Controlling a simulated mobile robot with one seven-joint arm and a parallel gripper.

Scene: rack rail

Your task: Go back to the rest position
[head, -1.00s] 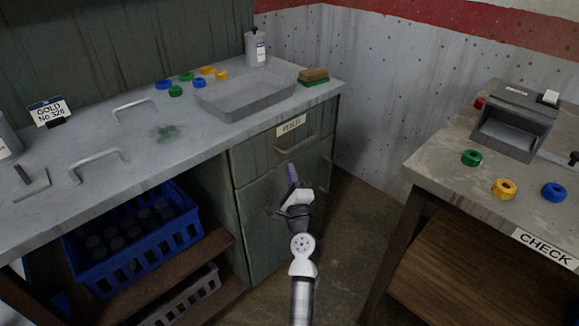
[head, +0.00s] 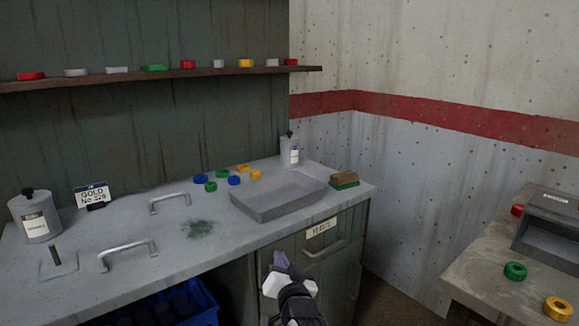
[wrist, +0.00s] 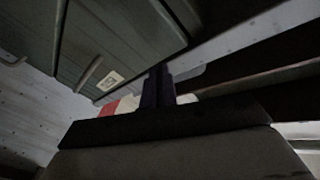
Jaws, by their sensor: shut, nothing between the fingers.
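My gripper (head: 279,262) is at the bottom middle of the head view, in front of the workbench's drawer front (head: 318,246) and below the bench top. It holds nothing. In the wrist view its dark fingers (wrist: 158,86) stand together in the middle. Behind them the drawer's pale label (wrist: 111,80) and handle (wrist: 88,74) show at a tilt. Most of my arm lies below the head view's lower edge.
A grey tray (head: 277,209), coloured rings (head: 234,180), a brush (head: 344,181) and bottles (head: 290,152) stand on the bench (head: 150,262). A shelf (head: 130,79) runs above. A second table (head: 490,275) stands right. A blue crate (head: 190,305) sits below the bench.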

